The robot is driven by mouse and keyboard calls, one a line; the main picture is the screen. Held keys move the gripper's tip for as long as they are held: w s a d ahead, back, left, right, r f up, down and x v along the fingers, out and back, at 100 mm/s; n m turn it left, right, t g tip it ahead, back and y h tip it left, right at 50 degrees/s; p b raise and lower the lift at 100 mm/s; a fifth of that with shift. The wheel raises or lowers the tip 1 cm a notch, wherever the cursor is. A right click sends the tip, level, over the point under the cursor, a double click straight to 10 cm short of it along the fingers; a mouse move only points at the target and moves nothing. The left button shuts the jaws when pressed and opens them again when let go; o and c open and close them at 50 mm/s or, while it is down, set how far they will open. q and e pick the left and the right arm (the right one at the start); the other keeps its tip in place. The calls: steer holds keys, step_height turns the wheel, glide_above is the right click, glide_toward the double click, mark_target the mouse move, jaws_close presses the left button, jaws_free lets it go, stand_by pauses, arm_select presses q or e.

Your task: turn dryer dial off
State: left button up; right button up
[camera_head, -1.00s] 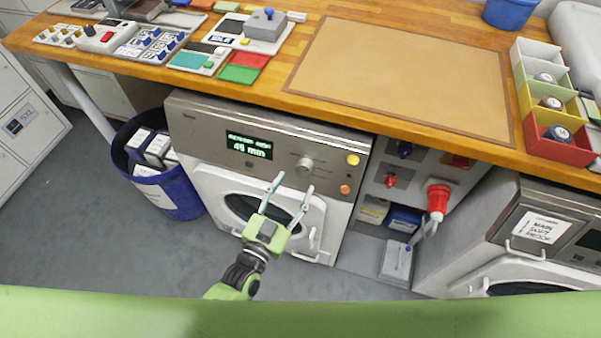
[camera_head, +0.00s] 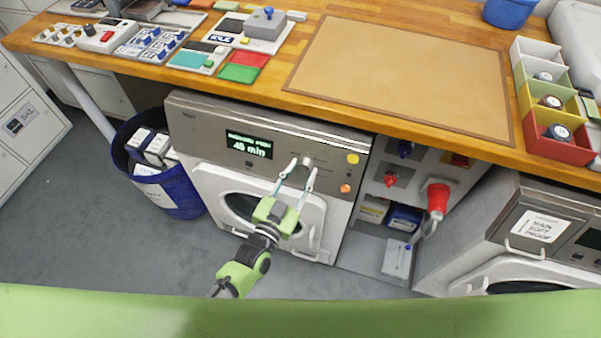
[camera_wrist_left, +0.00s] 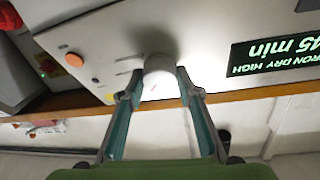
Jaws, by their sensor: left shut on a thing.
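The dryer (camera_head: 205,122) stands under the wooden counter. Its dial (camera_head: 307,160) is a round grey knob on the front panel, right of the lit display (camera_head: 249,146). In the left wrist view the dial (camera_wrist_left: 159,68) sits between the fingertips, and the display (camera_wrist_left: 275,55) reads "IRON DRY HIGH 45 min". My left gripper (camera_head: 301,168) reaches up to the panel with its fingers on either side of the dial, shut on it. The wrist view shows the left gripper (camera_wrist_left: 157,88) from behind, with a fingertip at each side of the knob. My right gripper is not in view.
A yellow button (camera_head: 353,159) and an orange button (camera_head: 346,188) are right of the dial. The dryer's white door (camera_head: 313,215) is below it. A blue bin (camera_head: 184,196) stands left, and a red plug (camera_head: 438,199) is on the right.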

arm_select(q)
steer(key=shift+n, duration=0.4)
steer(key=n+t+y, duration=0.1)
steer(key=n+y, duration=0.1)
steer(key=n, duration=0.2)
steer(key=shift+d, duration=0.1)
steer(key=shift+s+d+n+y, duration=0.1)
steer(key=shift+n+y, duration=0.45)
steer(key=shift+n, duration=1)
steer(key=shift+n+y, duration=0.55)
steer(key=shift+n, duration=1)
steer(key=o, duration=1.1)
steer(key=shift+o, duration=0.2)
steer(key=shift+s+f, duration=0.1)
steer(key=s+a, duration=0.2)
steer(key=s, duration=0.9)
steer(key=shift+s, duration=0.3)
